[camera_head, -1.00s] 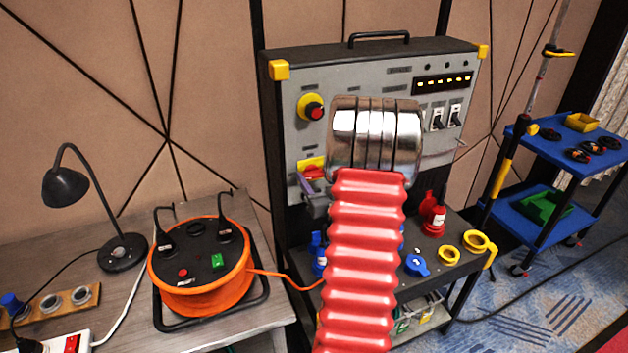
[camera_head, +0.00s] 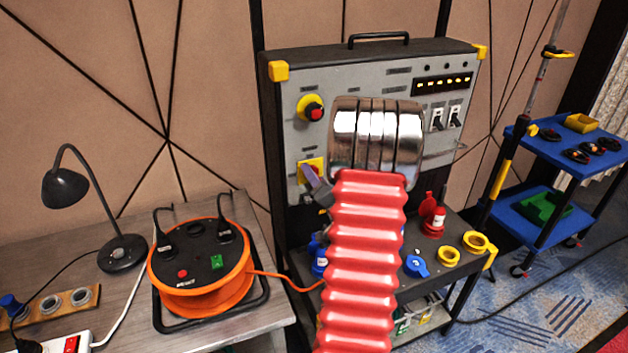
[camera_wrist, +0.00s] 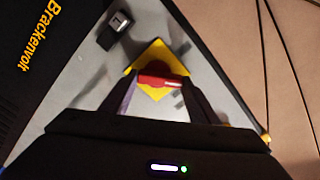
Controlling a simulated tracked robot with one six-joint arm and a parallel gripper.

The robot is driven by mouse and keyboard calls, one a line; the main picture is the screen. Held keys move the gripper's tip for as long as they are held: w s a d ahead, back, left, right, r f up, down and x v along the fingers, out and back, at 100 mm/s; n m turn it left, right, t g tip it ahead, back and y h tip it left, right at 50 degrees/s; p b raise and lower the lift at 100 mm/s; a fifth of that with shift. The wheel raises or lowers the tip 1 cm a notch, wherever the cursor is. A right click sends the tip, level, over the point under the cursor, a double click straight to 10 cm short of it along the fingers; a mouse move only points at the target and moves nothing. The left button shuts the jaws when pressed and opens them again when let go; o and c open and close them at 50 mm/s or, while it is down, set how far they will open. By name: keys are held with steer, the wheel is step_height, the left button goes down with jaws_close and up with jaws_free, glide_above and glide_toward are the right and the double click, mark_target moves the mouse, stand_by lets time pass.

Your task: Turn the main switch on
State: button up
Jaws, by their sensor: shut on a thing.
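The main switch is a red handle (camera_wrist: 160,81) on a yellow plate (camera_head: 317,163), low on the left of the grey panel (camera_head: 345,85). In the wrist view the yellow plate (camera_wrist: 158,57) looks like a diamond, and the handle lies level across it between my fingertips. My gripper (camera_wrist: 161,84) is shut on the red handle, one finger at each end. In the head view my gripper (camera_head: 312,180) is tilted against the panel and hides the handle. My red ribbed arm cover and silver wrist hide the panel's middle.
Right of my arm are two toggle switches (camera_head: 446,118) and a row of lamps (camera_head: 443,84). A red button (camera_head: 313,112) sits above the switch. An orange cable reel (camera_head: 203,270) and a black lamp (camera_head: 66,187) stand left; a blue trolley (camera_head: 560,152) stands right.

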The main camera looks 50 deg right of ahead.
steer(key=shift+f+m, duration=0.15)
steer(key=shift+m, duration=3.65)
steer(key=shift+d, duration=0.1)
steer(key=o, duration=1)
steer(key=shift+o, duration=0.2)
steer(key=v, duration=1.4)
